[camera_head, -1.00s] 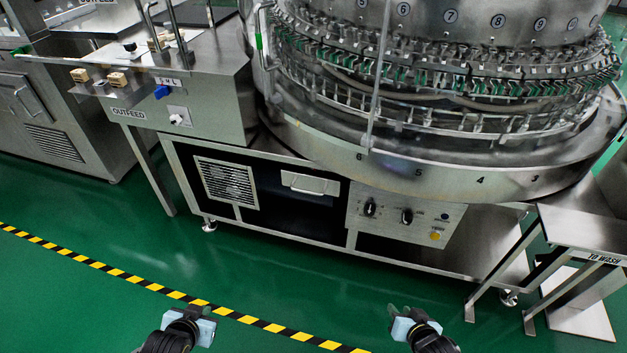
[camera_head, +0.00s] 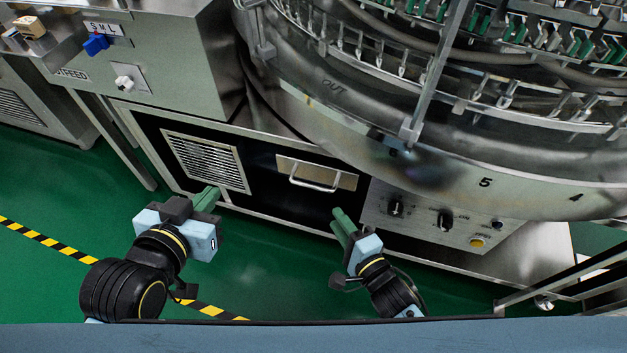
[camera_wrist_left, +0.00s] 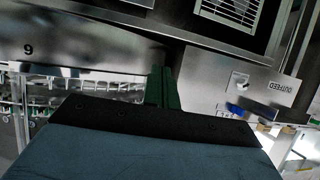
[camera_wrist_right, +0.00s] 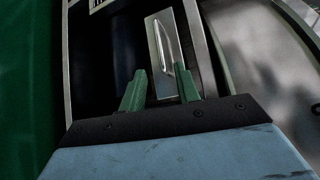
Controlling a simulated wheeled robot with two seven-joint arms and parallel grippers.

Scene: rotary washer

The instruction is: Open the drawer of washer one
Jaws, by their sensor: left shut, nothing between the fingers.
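The drawer front (camera_head: 340,179) is a small metal panel with a bar handle (camera_head: 315,183), set in the black base of the washer (camera_head: 262,165), and it looks shut. In the right wrist view the handle (camera_wrist_right: 160,50) lies ahead, beyond my finger tips and slightly to the right of their midpoint. My right gripper (camera_head: 341,218) is open and empty, apart from the handle, below and right of it in the head view. It also shows in the right wrist view (camera_wrist_right: 161,88). My left gripper (camera_head: 210,195) is shut and empty, in front of the vent grille; its fingers show together in the left wrist view (camera_wrist_left: 163,85).
Right of the drawer is a control panel (camera_head: 425,212) with knobs and a yellow button. The round washer rim (camera_head: 420,165) overhangs above. The outfeed box (camera_head: 170,60) stands at upper left. A metal stand (camera_head: 560,282) is at lower right. Green floor lies open in front.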

